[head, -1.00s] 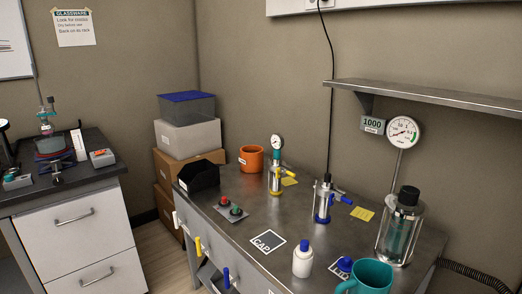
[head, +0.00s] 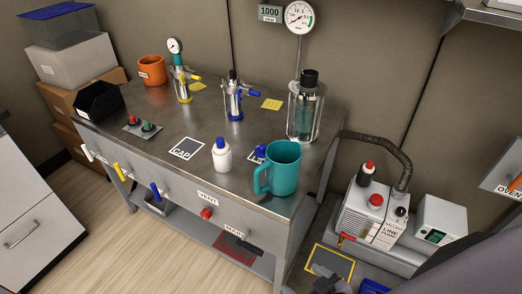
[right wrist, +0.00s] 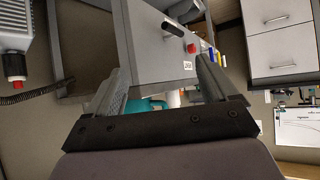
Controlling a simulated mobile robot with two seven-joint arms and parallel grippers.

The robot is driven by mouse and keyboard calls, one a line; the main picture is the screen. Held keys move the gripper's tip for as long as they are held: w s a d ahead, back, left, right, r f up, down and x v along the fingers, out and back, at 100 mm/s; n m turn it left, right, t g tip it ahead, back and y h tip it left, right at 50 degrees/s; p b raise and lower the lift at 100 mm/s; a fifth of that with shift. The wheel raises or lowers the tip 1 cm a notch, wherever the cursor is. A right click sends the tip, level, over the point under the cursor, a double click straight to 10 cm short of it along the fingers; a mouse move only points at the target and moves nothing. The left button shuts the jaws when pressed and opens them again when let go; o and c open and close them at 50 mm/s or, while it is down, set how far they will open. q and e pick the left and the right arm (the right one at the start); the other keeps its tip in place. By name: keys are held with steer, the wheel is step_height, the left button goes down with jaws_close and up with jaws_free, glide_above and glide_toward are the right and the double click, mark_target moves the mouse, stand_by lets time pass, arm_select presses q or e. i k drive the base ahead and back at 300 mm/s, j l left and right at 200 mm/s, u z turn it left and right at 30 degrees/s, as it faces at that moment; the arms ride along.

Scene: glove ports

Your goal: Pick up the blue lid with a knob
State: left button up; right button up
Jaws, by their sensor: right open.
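My right gripper (head: 328,279) is low at the bottom of the head view, in front of the bench and well apart from the lid. In the right wrist view my right gripper (right wrist: 163,82) has its fingers spread with nothing between them. The lid cannot be made out there. My left gripper is not in view.
A tall glass vessel with a black cap (head: 306,105) stands behind the mug. A CAP-marked square (head: 187,148) lies left of the bottle. A line pump (head: 373,215) with a hose is right of the bench. The bench front has coloured handles and a red knob (head: 207,213).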

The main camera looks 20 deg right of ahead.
mark_target(259, 151)
steer(key=i+j, duration=0.3)
steer(key=i+j+z, duration=0.15)
steer(key=i+j, duration=0.15)
steer(key=j, duration=0.15)
steer(key=i+j, duration=0.3)
steer(key=j, duration=0.15)
steer(key=z, duration=1.35)
